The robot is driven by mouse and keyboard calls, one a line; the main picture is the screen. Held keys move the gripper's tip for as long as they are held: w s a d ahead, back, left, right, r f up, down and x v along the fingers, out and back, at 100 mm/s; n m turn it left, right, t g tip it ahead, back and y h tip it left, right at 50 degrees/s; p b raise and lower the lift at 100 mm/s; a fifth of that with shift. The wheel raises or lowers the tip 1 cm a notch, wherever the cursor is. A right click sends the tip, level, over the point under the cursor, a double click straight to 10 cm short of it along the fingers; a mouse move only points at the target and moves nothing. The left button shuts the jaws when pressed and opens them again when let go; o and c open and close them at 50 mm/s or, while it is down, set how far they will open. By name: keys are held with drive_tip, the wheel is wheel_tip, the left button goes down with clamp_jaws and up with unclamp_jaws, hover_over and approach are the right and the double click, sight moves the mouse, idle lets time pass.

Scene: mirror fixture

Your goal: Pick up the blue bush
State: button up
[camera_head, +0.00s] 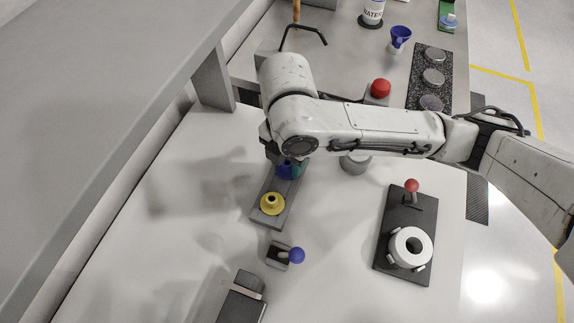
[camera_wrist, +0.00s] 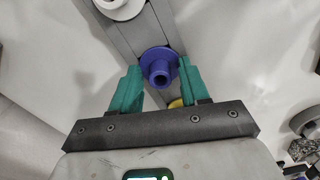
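The blue bush (camera_wrist: 159,66), a flanged collar with a short hollow neck, sits on a grey bar-shaped holder (camera_wrist: 150,28). In the head view the blue bush (camera_head: 284,172) is partly hidden by my gripper at the holder's far end. My gripper (camera_wrist: 161,76) points down over it, with its green fingers on either side of the bush. A gap shows between the fingers and the neck. The finger edges lie close to the flange; whether they touch it I cannot tell.
A yellow bush (camera_head: 272,204) sits nearer on the same holder. A white ring-shaped part (camera_wrist: 120,6) is at the top of the wrist view. A blue-knobbed lever (camera_head: 297,255) and a black plate (camera_head: 393,258) with a white ring stand nearby on the white table.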

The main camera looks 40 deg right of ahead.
clamp_jaws()
drive_tip(key=shift+r, duration=0.2)
idle(0.3)
